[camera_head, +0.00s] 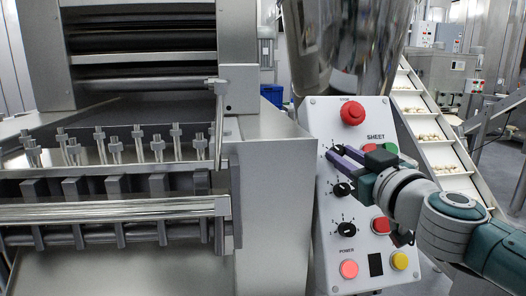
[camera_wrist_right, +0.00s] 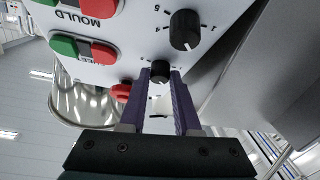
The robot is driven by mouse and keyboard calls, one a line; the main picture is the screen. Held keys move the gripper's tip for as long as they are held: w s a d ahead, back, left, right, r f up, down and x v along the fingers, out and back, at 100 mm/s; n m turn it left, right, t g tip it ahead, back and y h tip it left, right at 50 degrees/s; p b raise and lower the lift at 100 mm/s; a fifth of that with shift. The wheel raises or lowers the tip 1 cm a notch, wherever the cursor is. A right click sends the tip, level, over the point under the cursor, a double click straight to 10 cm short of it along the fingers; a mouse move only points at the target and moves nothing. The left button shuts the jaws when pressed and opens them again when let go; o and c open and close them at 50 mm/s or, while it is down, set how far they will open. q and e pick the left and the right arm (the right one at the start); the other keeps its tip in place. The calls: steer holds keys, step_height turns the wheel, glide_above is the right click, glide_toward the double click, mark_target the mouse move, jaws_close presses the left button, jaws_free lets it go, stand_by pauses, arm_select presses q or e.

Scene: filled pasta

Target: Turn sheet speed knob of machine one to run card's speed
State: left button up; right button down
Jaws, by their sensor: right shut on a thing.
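A white control panel (camera_head: 325,265) stands beside the machine, with black dial knobs down its left side. My right gripper (camera_head: 338,154) reaches in from the right, its purple fingers at the top knob, level with the SHEET label (camera_head: 376,136). In the right wrist view the fingers close around this knob (camera_wrist_right: 160,70), shut on its sides. The fingers hide most of it in the head view, and its setting cannot be read. The middle knob (camera_head: 343,189) and lower knob (camera_head: 347,229) are free. No run card is visible. My left gripper is out of view.
A red stop button (camera_head: 352,113) sits above the knobs. Red and green push buttons lie close to my right gripper. A pink POWER button (camera_head: 348,269) and yellow button (camera_head: 399,260) are below. A metal hopper (camera_head: 345,45) rises behind; a conveyor (camera_head: 435,130) is at right.

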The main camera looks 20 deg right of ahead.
steer(key=m, duration=0.1)
steer(key=m+h+p, duration=0.2)
steer(key=m, duration=0.1)
steer(key=shift+a+r, duration=0.2)
steer(key=shift+a, duration=0.05)
steer(key=m+h, duration=0.1)
steer(key=m+g+h+p, duration=0.1)
steer(key=m, duration=0.1)
steer(key=m+h+p, duration=0.1)
steer(key=shift+w+a+m+g, duration=0.15)
steer(key=shift+a+m+g, duration=0.15)
steer(key=shift+m, duration=0.1)
steer(key=shift+m+g+h+p, duration=0.8)
steer(key=shift+m+p, duration=0.1)
steer(key=shift+m, duration=0.9)
steer(key=shift+f, duration=0.1)
steer(key=c, duration=0.6)
jaws_free()
